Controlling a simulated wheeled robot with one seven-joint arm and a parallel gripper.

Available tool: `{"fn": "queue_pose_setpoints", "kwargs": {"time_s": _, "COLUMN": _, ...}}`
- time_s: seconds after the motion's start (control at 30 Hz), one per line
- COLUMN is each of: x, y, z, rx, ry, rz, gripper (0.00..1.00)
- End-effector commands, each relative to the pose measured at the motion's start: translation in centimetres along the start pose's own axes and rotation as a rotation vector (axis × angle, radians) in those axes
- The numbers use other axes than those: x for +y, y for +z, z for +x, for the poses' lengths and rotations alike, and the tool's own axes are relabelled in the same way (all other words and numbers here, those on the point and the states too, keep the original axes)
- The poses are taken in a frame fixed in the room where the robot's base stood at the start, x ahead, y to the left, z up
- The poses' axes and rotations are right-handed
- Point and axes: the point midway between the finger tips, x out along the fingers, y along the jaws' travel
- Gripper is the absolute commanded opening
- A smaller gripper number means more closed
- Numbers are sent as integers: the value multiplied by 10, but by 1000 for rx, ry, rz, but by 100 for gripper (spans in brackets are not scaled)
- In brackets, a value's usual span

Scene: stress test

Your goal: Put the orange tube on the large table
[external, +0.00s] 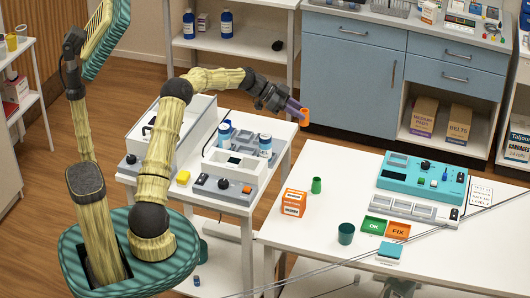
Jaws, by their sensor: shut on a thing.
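The orange tube (304,117) is a short, hollow-looking orange piece at the tip of my gripper (298,110). My gripper is shut on it and holds it in the air, beyond the right edge of the small table as seen in the external view. The large table (320,262) is the white table at the lower right, nearer the camera than the tube. How the fingers sit on the tube is too small to tell.
The large table bears an orange box (292,203), a green cup (316,185), a dark green cup (346,233), a teal device (422,177) and OK/FIX trays (385,228). Its back left corner is bare. The small table (270,150) holds white machines and bottles.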

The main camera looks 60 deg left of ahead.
Motion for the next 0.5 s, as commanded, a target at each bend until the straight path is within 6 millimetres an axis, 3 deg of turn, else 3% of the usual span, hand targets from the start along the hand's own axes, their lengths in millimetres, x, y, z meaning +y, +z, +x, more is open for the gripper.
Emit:
{"fn": "queue_pose_setpoints", "kwargs": {"time_s": 0.03, "x": 10, "y": -6, "z": 17, "rx": -1, "ry": -7, "rz": -9, "gripper": 6}}
{"fn": "queue_pose_setpoints", "kwargs": {"time_s": 0.2, "x": 35, "y": -18, "z": 66, "rx": -2, "ry": -67, "rz": -42, "gripper": 6}}
{"fn": "queue_pose_setpoints", "kwargs": {"time_s": 0.5, "x": 76, "y": -31, "z": 123, "rx": 1, "ry": -179, "rz": -105, "gripper": 6}}
